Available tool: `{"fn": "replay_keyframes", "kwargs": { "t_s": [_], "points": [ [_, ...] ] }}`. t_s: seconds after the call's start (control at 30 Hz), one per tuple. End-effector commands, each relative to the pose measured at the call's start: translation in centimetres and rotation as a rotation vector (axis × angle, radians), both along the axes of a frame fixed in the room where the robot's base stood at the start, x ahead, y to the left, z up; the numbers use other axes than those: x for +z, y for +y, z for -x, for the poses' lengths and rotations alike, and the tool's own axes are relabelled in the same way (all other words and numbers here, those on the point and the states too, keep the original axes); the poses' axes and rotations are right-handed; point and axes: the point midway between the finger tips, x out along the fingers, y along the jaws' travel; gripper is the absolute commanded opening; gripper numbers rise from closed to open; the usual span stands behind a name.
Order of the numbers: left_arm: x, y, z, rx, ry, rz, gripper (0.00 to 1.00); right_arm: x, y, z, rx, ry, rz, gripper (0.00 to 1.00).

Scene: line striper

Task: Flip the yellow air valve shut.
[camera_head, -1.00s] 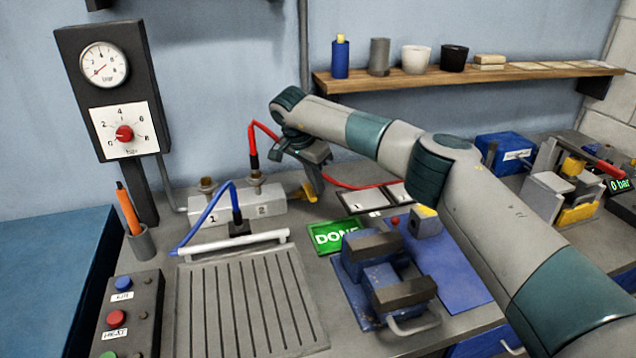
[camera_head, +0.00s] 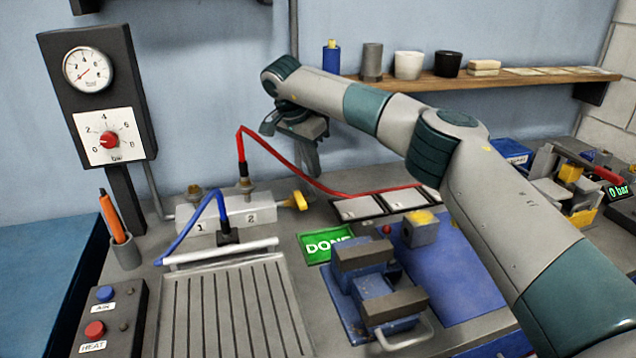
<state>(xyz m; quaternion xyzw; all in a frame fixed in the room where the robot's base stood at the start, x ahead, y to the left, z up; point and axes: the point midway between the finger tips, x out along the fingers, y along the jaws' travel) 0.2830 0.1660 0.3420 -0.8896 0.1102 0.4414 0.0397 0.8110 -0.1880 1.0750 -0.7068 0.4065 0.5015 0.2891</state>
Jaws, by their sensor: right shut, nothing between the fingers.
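The yellow air valve (camera_head: 298,201) sticks out of the right end of a grey manifold block (camera_head: 262,212) marked 1 and 2. Its handle is in plain view, pointing right. I cannot tell from this angle whether the valve is fully turned. My right gripper (camera_head: 308,172) is shut and empty, pointing down. It is above and slightly right of the valve in the picture, apparently apart from it. My left gripper is not in view.
A lit green DONE sign (camera_head: 327,246) and a blue clamp fixture (camera_head: 352,312) are in front. The regulator panel (camera_head: 125,85) stands at left. A shelf (camera_head: 450,85) runs behind.

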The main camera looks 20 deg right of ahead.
Motion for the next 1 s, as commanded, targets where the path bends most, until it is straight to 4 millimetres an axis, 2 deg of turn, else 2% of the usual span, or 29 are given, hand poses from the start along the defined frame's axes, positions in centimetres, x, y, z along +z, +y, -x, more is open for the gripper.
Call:
{"fn": "replay_keyframes", "kwargs": {
  "t_s": [0.2, 0.57, 0.77, 0.87, 1.0],
  "points": [
    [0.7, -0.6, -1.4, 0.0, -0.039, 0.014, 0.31, 2.1, 0.7, 0.0, -0.001, -0.001, 0.001, 0.0],
    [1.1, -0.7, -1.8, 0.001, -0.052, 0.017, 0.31, 2.5, 0.8, 0.0, 0.0, 0.001, 0.0, 0.0],
    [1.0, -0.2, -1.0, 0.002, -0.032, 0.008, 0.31, 3.0, 0.8, 0.0, 0.0, 0.0, 0.0, 0.0],
    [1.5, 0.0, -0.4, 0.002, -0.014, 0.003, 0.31, 4.1, 0.8, 0.0, -0.001, -0.001, 0.001, 0.0],
    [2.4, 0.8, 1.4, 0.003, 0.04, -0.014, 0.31, 6.6, 0.8, 0.0, -0.001, -0.001, 0.001, 0.0]
  ]
}}
